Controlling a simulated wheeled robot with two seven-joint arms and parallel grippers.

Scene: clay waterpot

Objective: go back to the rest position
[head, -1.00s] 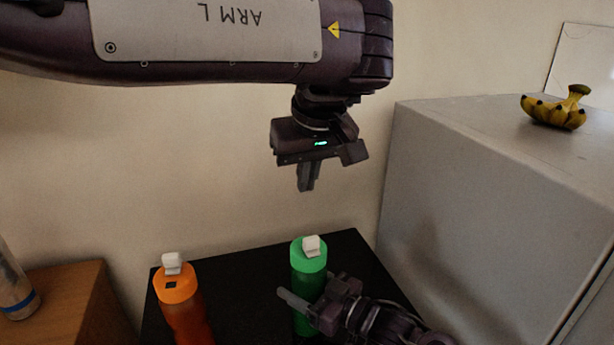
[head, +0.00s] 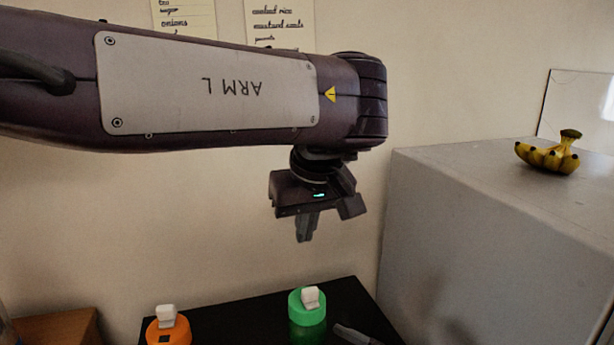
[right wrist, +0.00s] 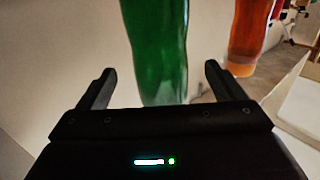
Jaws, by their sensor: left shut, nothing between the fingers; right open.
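My left gripper (head: 306,238) hangs in the middle of the head view, pointing down, its fingers together with nothing between them. It is above and apart from the green bottle (head: 307,308), whose cap with a white spout shows on the black tabletop. Of my right gripper, only a finger shows at the bottom edge of the head view, right of that bottle. In the right wrist view my right gripper (right wrist: 157,85) has its fingers wide apart. The green bottle (right wrist: 158,45) appears beyond the gap, clear of both fingers in the picture.
An orange bottle (head: 168,330) stands left of the green one; it also shows in the right wrist view (right wrist: 250,30). A grey cabinet (head: 470,195) on the right bears bananas (head: 548,155). A wooden surface (head: 60,328) is at lower left. Notes hang on the wall.

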